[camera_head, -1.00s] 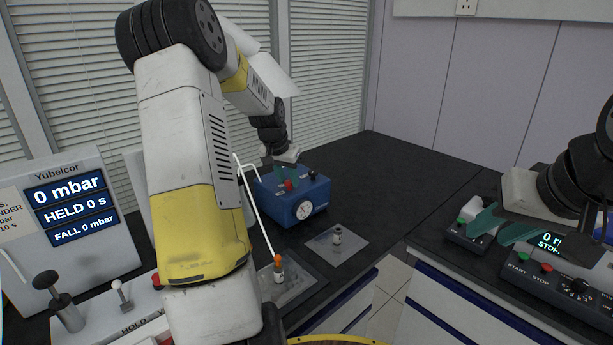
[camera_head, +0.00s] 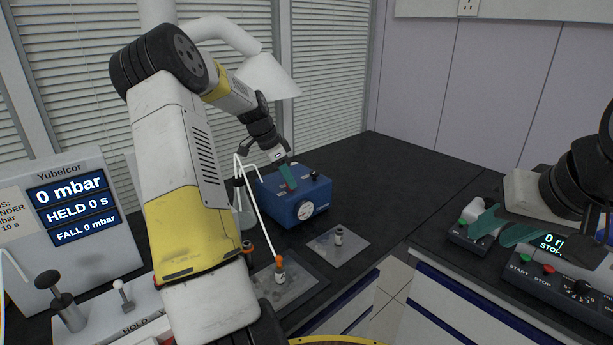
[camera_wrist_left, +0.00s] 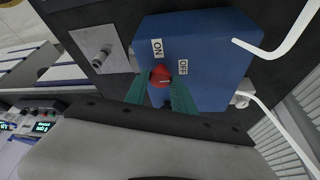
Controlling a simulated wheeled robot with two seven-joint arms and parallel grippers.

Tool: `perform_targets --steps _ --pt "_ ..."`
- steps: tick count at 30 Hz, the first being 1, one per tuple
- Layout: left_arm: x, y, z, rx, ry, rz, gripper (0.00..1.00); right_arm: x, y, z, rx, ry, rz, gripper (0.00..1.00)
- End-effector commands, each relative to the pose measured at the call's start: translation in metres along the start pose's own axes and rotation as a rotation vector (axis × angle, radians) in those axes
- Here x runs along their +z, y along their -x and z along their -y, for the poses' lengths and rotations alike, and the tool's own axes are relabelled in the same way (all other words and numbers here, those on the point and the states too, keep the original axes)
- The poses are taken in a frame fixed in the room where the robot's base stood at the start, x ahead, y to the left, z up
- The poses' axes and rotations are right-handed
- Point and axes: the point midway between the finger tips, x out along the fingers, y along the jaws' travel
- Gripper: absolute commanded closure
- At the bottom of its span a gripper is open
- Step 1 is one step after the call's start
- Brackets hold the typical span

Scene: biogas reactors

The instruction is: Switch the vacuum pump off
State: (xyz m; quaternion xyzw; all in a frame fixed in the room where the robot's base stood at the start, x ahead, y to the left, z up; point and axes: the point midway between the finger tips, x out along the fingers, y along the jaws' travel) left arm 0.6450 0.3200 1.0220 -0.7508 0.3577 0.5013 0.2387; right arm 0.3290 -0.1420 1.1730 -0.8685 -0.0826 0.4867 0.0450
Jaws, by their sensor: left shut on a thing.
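The vacuum pump is a blue box (camera_head: 312,207) with a round gauge on its front, standing on the black bench in the head view. In the left wrist view, the pump (camera_wrist_left: 210,40) has a red knob (camera_wrist_left: 160,75) with ON and OFF labels beside it. My left gripper (camera_head: 289,178) reaches down onto the pump top. In the left wrist view its teal fingers (camera_wrist_left: 161,92) are shut on the red knob, one at each side. Which label the knob points to is unclear. My right gripper (camera_head: 500,228) is open and empty above the right bench.
White tubing (camera_head: 258,215) runs beside the pump. A display panel (camera_head: 70,205) reads 0 mbar at left. A control box (camera_head: 555,280) stands at right.

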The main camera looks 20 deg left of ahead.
Motion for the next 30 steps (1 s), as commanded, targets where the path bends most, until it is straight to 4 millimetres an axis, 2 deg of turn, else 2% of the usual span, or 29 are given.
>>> perform_targets --steps 19,20,22,23,30 --pt "0.001 0.0002 0.001 0.018 -0.047 0.002 1.0 0.0 0.0 0.0 0.0 0.0 0.0 0.64" --pt "0.0011 0.0002 0.001 0.018 -0.047 0.002 0.66 0.0 0.0 0.0 0.0 0.0 0.0 0.64" --pt "0.001 0.0001 0.0009 0.019 -0.047 0.002 0.52 0.0 0.0 0.0 0.0 0.0 0.0 0.64" --pt "0.0009 0.0002 0.0009 0.019 -0.047 0.002 0.48 0.0 0.0 0.0 0.0 0.0 0.0 0.64" --pt "0.0005 0.0 0.0007 0.019 -0.047 0.001 0.48 0.0 0.0 0.0 0.0 0.0 0.0 0.64"
